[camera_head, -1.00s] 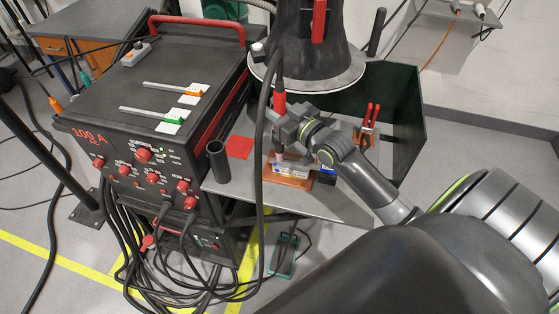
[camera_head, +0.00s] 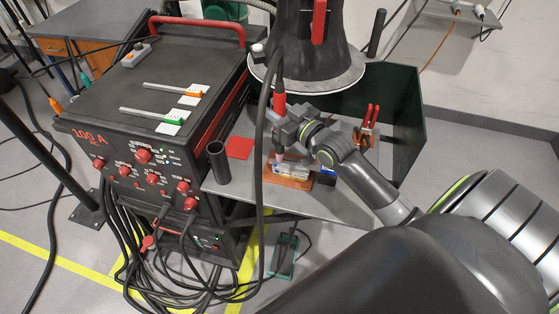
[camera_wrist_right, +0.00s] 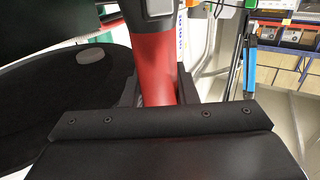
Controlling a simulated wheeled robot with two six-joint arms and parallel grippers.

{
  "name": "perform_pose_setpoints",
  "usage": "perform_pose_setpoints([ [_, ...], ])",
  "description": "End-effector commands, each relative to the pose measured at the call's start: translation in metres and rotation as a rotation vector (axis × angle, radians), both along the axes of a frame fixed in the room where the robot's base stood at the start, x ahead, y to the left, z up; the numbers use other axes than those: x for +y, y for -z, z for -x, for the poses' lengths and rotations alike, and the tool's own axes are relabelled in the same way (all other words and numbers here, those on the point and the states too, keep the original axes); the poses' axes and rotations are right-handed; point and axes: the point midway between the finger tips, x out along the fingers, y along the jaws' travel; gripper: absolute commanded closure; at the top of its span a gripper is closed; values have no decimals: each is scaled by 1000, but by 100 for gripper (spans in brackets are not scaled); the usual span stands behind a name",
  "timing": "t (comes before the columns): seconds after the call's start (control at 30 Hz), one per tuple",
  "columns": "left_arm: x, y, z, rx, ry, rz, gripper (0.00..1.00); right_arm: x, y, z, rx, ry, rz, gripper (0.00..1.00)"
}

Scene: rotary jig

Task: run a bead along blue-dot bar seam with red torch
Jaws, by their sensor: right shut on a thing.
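My right gripper (camera_head: 283,130) is shut on the red torch (camera_head: 280,102) and holds it roughly upright over the small table. The torch's red body also fills the space between the fingers in the right wrist view (camera_wrist_right: 157,75). The torch's lower tip is just above or at a light metal bar piece (camera_head: 291,169) on a copper-brown plate (camera_head: 285,182); I cannot tell whether it touches. A dark block with blue (camera_head: 327,177) sits at the plate's right end. The blue dot and the seam are too small to make out. My left gripper is not in view.
A black welding machine (camera_head: 150,110) stands on the left. A dark cup (camera_head: 217,160) and a red square (camera_head: 239,147) lie left of the plate. A red-handled tool (camera_head: 369,125) stands at the right. The torch's black cable (camera_head: 261,200) hangs in front of the table.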

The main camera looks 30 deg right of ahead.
Motion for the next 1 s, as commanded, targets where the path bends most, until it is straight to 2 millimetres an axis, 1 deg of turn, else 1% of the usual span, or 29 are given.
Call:
perform_pose_setpoints([
  [1.0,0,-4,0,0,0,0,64,-8,-2,9,-4,-1,1,96],
])
